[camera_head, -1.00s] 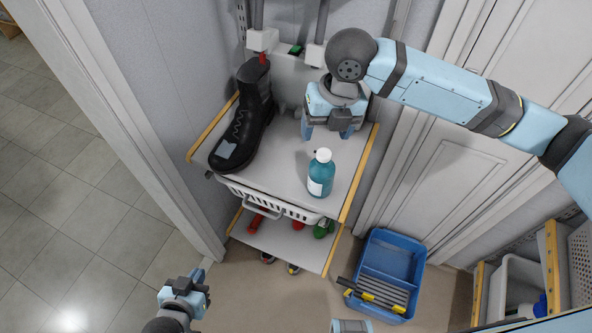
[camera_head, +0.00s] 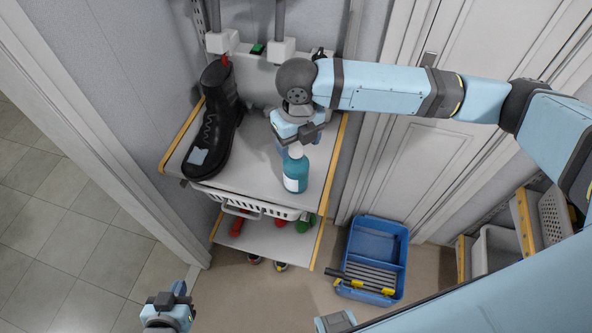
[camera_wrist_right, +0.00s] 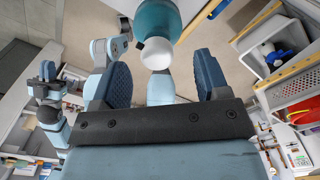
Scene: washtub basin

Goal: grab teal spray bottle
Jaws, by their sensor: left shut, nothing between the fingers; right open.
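The teal spray bottle (camera_head: 295,174) with a white cap stands upright near the front right of the upper shelf (camera_head: 243,172). My right gripper (camera_head: 291,146) is open just behind and above it, hiding part of the cap. In the right wrist view the teal body (camera_wrist_right: 157,17) and white cap (camera_wrist_right: 156,54) lie ahead, between the lines of my two spread fingers (camera_wrist_right: 160,76). The cap is close to the fingertips; I cannot tell whether they touch. My left gripper (camera_head: 170,303) is shut and empty, low at the front left, away from the shelf.
A black boot (camera_head: 214,125) stands left of the bottle on the same shelf. A white basket (camera_head: 245,205) hangs under it, above a lower shelf (camera_head: 262,237). A white door (camera_head: 440,150) is behind my right arm.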

